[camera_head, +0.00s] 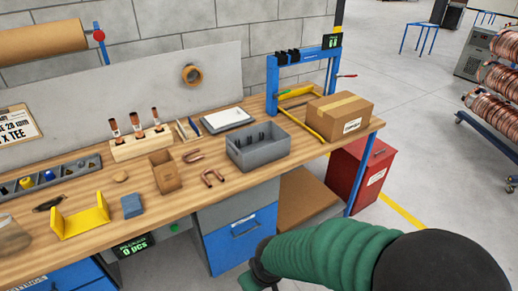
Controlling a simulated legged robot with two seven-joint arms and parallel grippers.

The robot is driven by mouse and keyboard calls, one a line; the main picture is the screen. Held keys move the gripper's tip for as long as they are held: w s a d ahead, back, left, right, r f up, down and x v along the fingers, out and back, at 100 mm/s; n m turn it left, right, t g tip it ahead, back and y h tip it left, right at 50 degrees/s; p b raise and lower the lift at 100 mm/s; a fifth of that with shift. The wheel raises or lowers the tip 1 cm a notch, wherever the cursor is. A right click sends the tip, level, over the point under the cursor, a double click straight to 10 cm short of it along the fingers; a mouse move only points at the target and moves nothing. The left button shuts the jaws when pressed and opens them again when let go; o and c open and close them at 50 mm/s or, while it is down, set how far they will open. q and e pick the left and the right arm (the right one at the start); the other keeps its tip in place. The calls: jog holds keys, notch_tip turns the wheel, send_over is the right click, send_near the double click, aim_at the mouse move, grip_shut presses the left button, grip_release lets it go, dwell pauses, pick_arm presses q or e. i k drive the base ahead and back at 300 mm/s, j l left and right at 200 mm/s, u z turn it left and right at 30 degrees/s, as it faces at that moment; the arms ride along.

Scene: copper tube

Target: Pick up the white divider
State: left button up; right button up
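I cannot make out a clear white divider. A flat white-topped piece with a dark border (227,119) lies at the back of the bench, and I cannot tell whether it is the divider. A grey bin (258,152) stands in front of it with small dark items inside. My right arm comes in from the lower right, green with a black end. The dark hand end (262,268) hangs in front of the bench, apart from everything on it. Its fingers are not clear. My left gripper is not in view.
A cardboard box (341,116) and a blue frame (303,72) stand at the bench's right end. A wooden block with copper pieces (141,144), copper bends (211,178) and a yellow cradle (80,217) occupy the left and middle. A red cabinet (361,172) stands right of the bench.

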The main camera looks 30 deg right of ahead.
aim_at(183, 131)
jog(key=i+l+u, duration=0.65)
jog(key=i, duration=0.15)
